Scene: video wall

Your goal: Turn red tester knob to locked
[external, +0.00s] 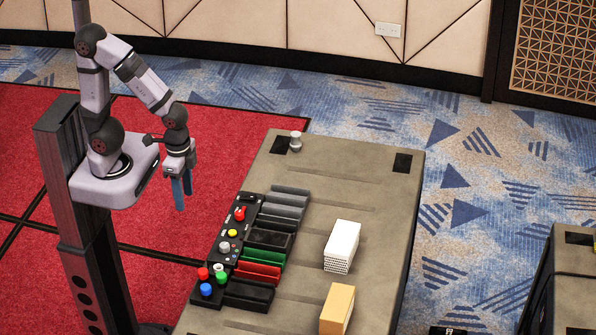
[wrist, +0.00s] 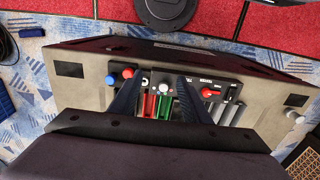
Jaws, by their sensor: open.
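The red tester knob (external: 240,213) stands near the far end of a black control panel (external: 212,262) on the table. In the wrist view the red knob (wrist: 208,93) lies right of my right finger, beside small white lettering; I cannot read its setting. My gripper (external: 183,196) is open and empty, pointing down, left of the panel and above it in the external view. In the wrist view my gripper (wrist: 162,77) has its two dark blue fingers spread over the panel, hiding part of it. Nothing touches the knob.
A yellow knob (external: 232,233), a grey knob and red, green and blue buttons share the panel. Coloured trays (external: 258,270) run along its right side. A white block (external: 341,246) and an orange box (external: 336,308) stand farther right on the table (external: 380,220).

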